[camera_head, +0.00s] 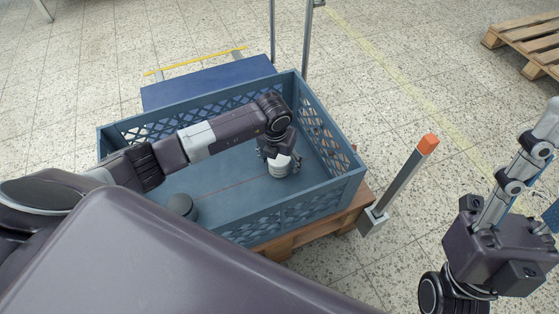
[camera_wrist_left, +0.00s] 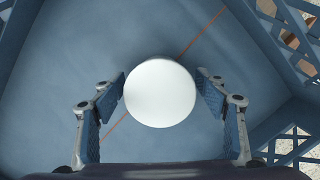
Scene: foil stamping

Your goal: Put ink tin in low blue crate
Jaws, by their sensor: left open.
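The ink tin, a small white cylinder (camera_head: 279,170), stands upright on the floor of the blue crate (camera_head: 316,200), near its right end. In the left wrist view its round white lid (camera_wrist_left: 160,93) fills the middle. My left gripper (camera_head: 279,156) reaches down into the crate from above. Its two fingers (camera_wrist_left: 162,100) are spread, one on each side of the tin, with narrow gaps visible at both sides. My right arm shows at the right edge of the head view, but its fingers are not in sight.
A dark round-topped object (camera_head: 182,207) stands inside the crate, towards the left. The crate has latticed walls and rests on a wooden pallet (camera_head: 285,243). A post with an orange top (camera_head: 429,143) stands to the right. Another pallet (camera_head: 528,40) lies far right.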

